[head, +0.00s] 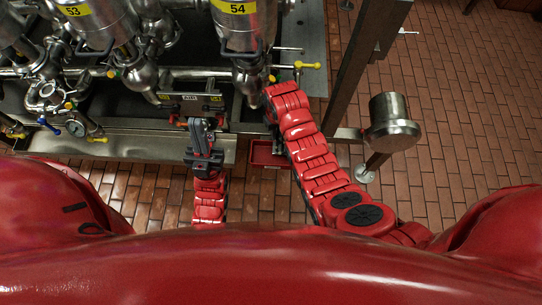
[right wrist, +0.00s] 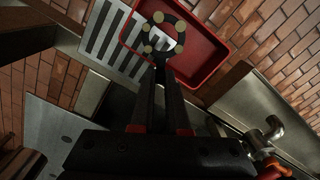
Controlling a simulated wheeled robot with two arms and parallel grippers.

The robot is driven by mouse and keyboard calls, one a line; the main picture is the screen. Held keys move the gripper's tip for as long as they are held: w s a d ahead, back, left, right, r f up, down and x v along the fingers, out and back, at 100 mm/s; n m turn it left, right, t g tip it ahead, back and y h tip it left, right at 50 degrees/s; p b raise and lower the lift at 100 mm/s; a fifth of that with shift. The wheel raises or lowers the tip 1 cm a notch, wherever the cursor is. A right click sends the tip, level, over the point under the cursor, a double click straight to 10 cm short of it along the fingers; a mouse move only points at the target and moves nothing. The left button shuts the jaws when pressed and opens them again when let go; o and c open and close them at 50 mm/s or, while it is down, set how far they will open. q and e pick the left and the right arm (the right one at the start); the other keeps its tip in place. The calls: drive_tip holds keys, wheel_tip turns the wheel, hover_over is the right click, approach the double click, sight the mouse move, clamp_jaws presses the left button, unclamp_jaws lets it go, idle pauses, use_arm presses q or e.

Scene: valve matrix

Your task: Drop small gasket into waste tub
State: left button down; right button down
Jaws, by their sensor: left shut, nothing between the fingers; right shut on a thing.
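The waste tub is a red open tray (right wrist: 207,68) in the right wrist view. It also shows in the head view (head: 262,162), on the floor side of the bench and partly covered by my right arm. My right gripper (right wrist: 163,62) is shut on the small gasket (right wrist: 147,48), a ring with several pale yellowish spots. The gasket overlaps the tub's left part in the picture; its height above the tub is unclear. In the head view the right fingers and gasket are hidden by the arm. My left gripper (head: 203,128) is shut and empty, left of the tub.
Steel tanks and pipes with valves (head: 95,60) fill the left and back. A steel ledge (head: 130,145) runs along the front. A post with a round steel cap (head: 391,115) stands right of my right arm. A slotted plate (right wrist: 115,40) adjoins the tub. Brick floor is open at right.

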drive_tip(key=c, duration=1.3)
unclamp_jaws()
drive_tip(key=shift+a, duration=0.15)
drive_tip(key=o, duration=0.5)
drive_tip(key=shift+s, duration=0.1)
drive_tip(key=shift+c, duration=0.2)
drive_tip(key=shift+a, duration=0.15)
drive_tip(key=shift+r, duration=0.15)
drive_tip(key=shift+r, duration=0.2)
drive_tip(key=s+r+p, duration=0.4)
drive_tip(key=s+p, duration=0.1)
drive_tip(key=s, duration=1.1)
drive_tip(key=shift+d+r, duration=0.2)
